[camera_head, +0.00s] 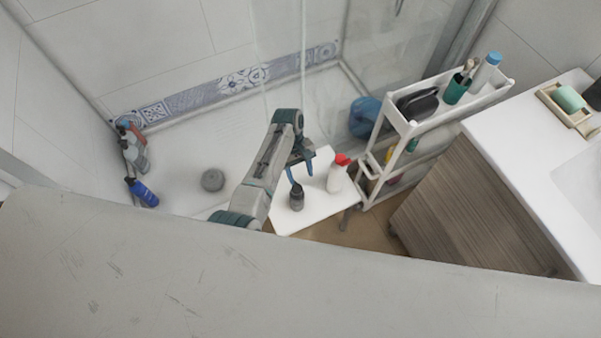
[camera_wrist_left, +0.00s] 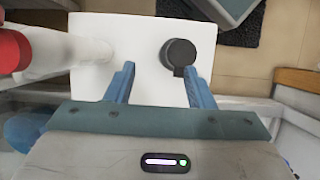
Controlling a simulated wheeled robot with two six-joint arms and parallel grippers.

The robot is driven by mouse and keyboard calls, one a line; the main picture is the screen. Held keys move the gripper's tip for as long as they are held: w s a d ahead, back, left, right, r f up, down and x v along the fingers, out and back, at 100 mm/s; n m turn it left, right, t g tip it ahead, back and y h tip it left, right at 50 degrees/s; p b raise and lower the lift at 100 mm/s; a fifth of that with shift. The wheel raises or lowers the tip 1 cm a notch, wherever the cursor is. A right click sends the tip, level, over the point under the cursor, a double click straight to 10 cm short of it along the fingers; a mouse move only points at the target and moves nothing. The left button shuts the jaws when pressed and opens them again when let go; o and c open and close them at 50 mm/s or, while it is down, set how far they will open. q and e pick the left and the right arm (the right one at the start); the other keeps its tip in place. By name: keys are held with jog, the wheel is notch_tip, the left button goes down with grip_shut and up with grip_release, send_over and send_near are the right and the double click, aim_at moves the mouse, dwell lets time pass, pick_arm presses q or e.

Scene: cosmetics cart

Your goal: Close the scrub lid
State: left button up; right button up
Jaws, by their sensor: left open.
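The scrub seems to be the small dark container (camera_head: 296,197) standing upright on a white surface in the head view. In the left wrist view its round black top (camera_wrist_left: 179,54) shows from above, with a small tab on the side toward my gripper. I cannot tell whether the lid is open or shut. My left gripper (camera_head: 300,170) is over the container in the head view. Its blue fingers (camera_wrist_left: 159,70) are apart with nothing between them. The container top is close to the right finger's tip; I cannot tell whether they touch. My right gripper is out of view.
A white bottle with a red top (camera_head: 335,178) stands right of the container on the white stand (camera_head: 315,208). A white cart (camera_head: 403,128) with toiletries and a sink counter (camera_head: 520,120) are farther right. Several bottles (camera_head: 142,192) stand at the left.

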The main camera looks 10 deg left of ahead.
pick_arm(q)
jog(key=shift+s+d+f, duration=0.1)
jog(key=shift+d+f, duration=0.05)
jog(key=shift+f, duration=0.15)
grip_shut()
grip_release()
jog(key=shift+s, duration=0.15)
jog(key=shift+f, duration=0.1)
